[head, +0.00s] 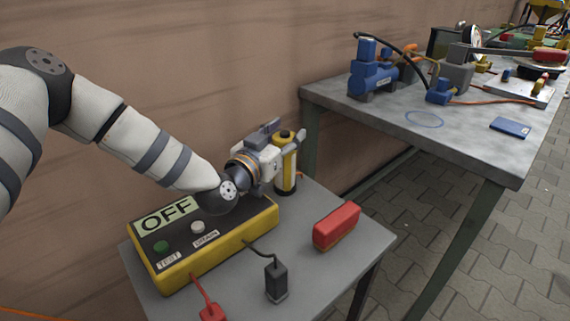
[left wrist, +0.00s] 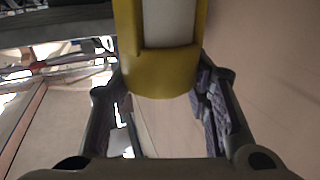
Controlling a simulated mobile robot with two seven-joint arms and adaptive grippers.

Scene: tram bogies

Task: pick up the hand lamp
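The hand lamp (head: 287,168) is a yellow and white upright cylinder with a dark top, standing at the back of the small grey table. In the left wrist view its yellow body (left wrist: 160,70) fills the top middle. My left gripper (head: 292,142) is at the lamp's upper part, with its fingers apart on either side of the yellow body. The pads lie very close to the lamp's sides; I cannot tell whether they press on it. The gripper hides part of the lamp in the head view. My right gripper is not in view.
A yellow-black box (head: 235,238) with an OFF display lies under my left forearm. A red block (head: 337,226) and a black plug (head: 277,280) are on the small table (head: 315,280). The wall is close behind. A workbench (head: 400,120) with blue parts stands at right.

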